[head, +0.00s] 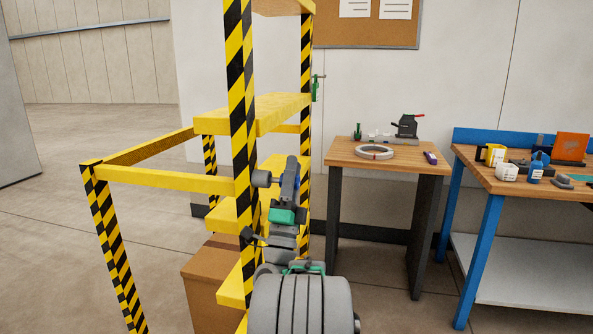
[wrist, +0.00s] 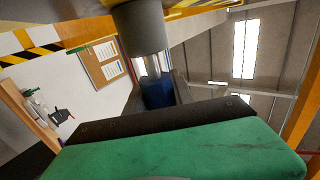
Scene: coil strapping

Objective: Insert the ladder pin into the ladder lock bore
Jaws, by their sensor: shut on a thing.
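My gripper (wrist: 157,85) is shut on the ladder pin (wrist: 158,95), whose blue part sits between the dark fingers in the wrist view. A shiny metal shank (wrist: 151,66) runs from the blue part towards a grey cylinder, which looks like the ladder lock (wrist: 140,28). The shank's far end meets the cylinder's near edge; I cannot tell how deep it goes, and the bore is hidden. In the head view the grey cylinder (head: 262,178) is beside the striped ladder post, with my gripper (head: 277,181) just to its right. The pin is not clear there.
The yellow ladder (head: 240,115) with striped posts stands close around my arm. A wooden table (head: 340,152) with a strap coil (head: 374,153) and a blue workbench (head: 480,230) stand to the right. Open floor lies at left.

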